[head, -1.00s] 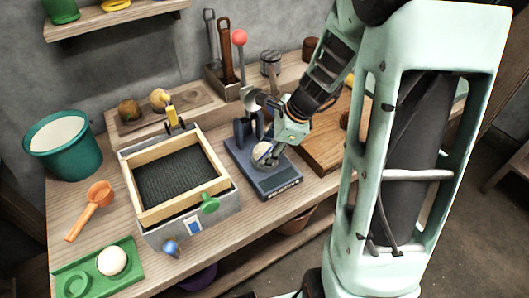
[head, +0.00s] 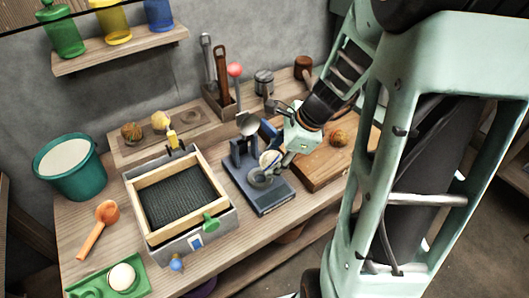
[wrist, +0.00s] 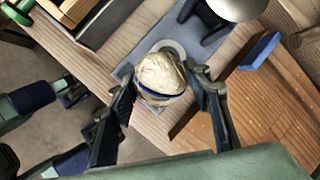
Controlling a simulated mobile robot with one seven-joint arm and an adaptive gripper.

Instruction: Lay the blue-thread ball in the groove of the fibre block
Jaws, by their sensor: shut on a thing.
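The blue-thread ball (head: 268,158) is cream with a dark blue band around it. My gripper (head: 276,160) is shut on it, and holds it just above a blue stand (head: 268,205) with a round grey ring. In the wrist view the ball (wrist: 160,74) sits between the two fingers of my gripper (wrist: 160,84). The ring shows partly behind it. I cannot tell for sure whether this is the fibre block.
A framed mesh tray (head: 180,195) stands left of the stand. A board (head: 150,145) with two balls and an empty round hollow lies at the back left. A teal bucket (head: 75,178) and orange scoop (head: 95,228) stand left.

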